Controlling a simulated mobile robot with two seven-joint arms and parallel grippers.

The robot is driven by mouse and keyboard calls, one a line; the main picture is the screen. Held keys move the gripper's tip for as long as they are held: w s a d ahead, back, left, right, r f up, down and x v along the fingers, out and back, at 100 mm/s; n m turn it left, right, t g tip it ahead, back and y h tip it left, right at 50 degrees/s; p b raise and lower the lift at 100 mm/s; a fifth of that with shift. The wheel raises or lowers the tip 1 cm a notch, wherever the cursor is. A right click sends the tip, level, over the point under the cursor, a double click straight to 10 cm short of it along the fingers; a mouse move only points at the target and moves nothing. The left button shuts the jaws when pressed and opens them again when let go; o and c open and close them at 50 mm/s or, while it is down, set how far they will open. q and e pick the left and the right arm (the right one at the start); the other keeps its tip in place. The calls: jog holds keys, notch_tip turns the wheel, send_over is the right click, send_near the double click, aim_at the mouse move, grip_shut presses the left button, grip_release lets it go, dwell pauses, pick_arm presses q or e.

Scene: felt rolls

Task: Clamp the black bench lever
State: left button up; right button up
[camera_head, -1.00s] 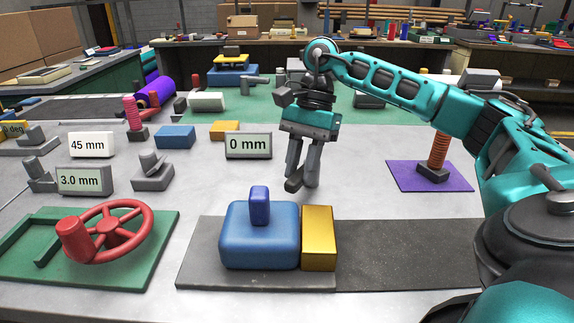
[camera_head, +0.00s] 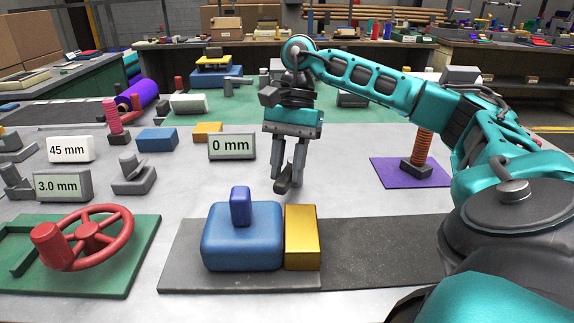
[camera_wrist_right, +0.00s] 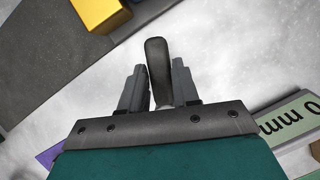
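The black bench lever (camera_head: 283,186) stands on the pale bench top behind the blue block, its dark handle showing at my right gripper's fingertips. My right gripper (camera_head: 288,168) points down over it. In the right wrist view the dark lever handle (camera_wrist_right: 158,68) rises between the two grey fingers of the right gripper (camera_wrist_right: 157,86) and reaches past their tips. The fingers stand apart on either side, with narrow gaps by the lever's stem. The lever's base is hidden by the gripper. My left gripper is not in view.
A blue block (camera_head: 241,240) and a yellow block (camera_head: 302,238) sit on a dark strip in front. A red handwheel (camera_head: 88,238) is at left. A 0 mm display (camera_head: 232,146) is left of the gripper. An orange spindle (camera_head: 423,150) stands on a purple mat (camera_head: 385,172).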

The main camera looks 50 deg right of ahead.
jog(key=o, duration=0.4)
pick_arm(q)
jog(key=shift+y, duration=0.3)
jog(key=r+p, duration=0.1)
jog(key=p, duration=0.1)
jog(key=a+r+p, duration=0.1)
jog(key=p, duration=0.1)
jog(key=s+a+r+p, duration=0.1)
jog(key=p, duration=0.2)
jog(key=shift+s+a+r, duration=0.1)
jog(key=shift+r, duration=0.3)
pick_arm(e)
jog(key=v, duration=1.3)
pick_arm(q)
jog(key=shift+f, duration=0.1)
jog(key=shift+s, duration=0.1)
pick_arm(e)
jog(key=shift+s+f, duration=0.1)
